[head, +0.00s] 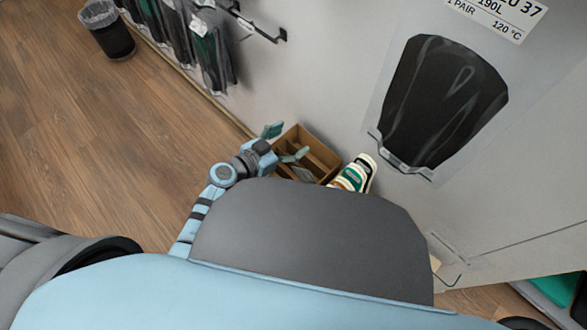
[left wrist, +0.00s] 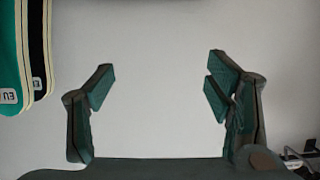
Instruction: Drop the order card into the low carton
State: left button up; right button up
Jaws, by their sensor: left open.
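My left gripper (head: 285,143) is open, with its two green-padded fingers apart, near the left side of a brown carton with dividers (head: 324,145). In the left wrist view the gap between its fingers (left wrist: 160,85) is empty, with a plain pale surface behind. A printed white card (head: 497,16) with size and temperature text shows at the top right of the head view, far from the gripper. I cannot tell if it is the order card. My own body hides part of the carton's near side. My right gripper is not in view.
Green, black and cream insoles (head: 355,174) stand right of the carton; green and black ones (left wrist: 24,50) show in the left wrist view. A clear bag with a black piece (head: 445,100) is at the right. Hanging bags (head: 205,45) and a bin (head: 107,30) are upper left.

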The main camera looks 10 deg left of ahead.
pick_arm(q)
jog(key=v, duration=1)
jog(key=shift+s+a+r, duration=0.1)
jog(key=shift+s, duration=0.05)
